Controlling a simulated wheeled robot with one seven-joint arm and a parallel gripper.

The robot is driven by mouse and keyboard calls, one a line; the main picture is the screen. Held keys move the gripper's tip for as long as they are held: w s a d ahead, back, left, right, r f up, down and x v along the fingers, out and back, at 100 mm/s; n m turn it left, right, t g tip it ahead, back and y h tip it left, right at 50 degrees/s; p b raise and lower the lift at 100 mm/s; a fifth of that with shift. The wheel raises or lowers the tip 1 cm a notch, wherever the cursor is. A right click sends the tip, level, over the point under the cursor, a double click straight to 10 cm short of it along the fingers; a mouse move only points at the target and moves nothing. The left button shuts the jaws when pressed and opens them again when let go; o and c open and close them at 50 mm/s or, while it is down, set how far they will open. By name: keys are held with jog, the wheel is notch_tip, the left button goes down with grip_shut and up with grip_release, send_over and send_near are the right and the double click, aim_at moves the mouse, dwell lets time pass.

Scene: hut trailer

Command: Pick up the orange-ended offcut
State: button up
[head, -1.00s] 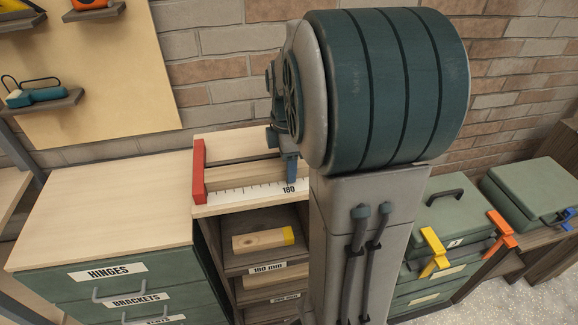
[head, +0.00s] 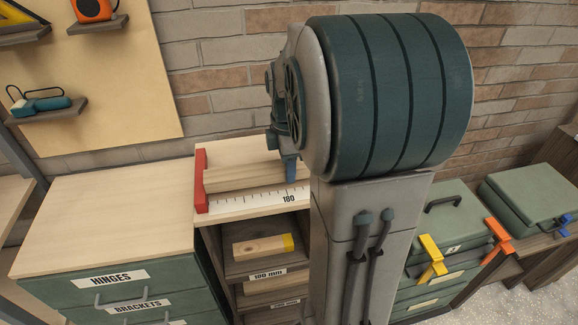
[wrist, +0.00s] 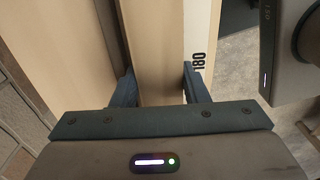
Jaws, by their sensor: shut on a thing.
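A long bare-wood offcut (head: 240,179) is at the top of the measuring bench, behind the white ruler strip (head: 245,200) marked 180. Its left end is by the red stop (head: 201,182); its right end is hidden behind my gripper, so I see no orange end. My gripper (head: 289,178) points down and is shut on this piece. In the wrist view the two fingers (wrist: 158,85) sit on either side of the wood (wrist: 157,45). The piece looks level and just above the bench top; the gap is hard to judge.
A yellow-ended offcut (head: 264,247) lies in the shelf below, over a 180 mm label. A drawer cabinet (head: 110,215) stands at left with a clear top. Green cases (head: 450,215) with yellow and orange clamps stand at right. A brick wall is close behind.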

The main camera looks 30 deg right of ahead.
jog(key=s+d+r+p, duration=0.3)
jog(key=s+d+r, duration=0.5)
jog(key=shift+s+d+r, duration=0.15)
jog(key=shift+s+d, duration=0.05)
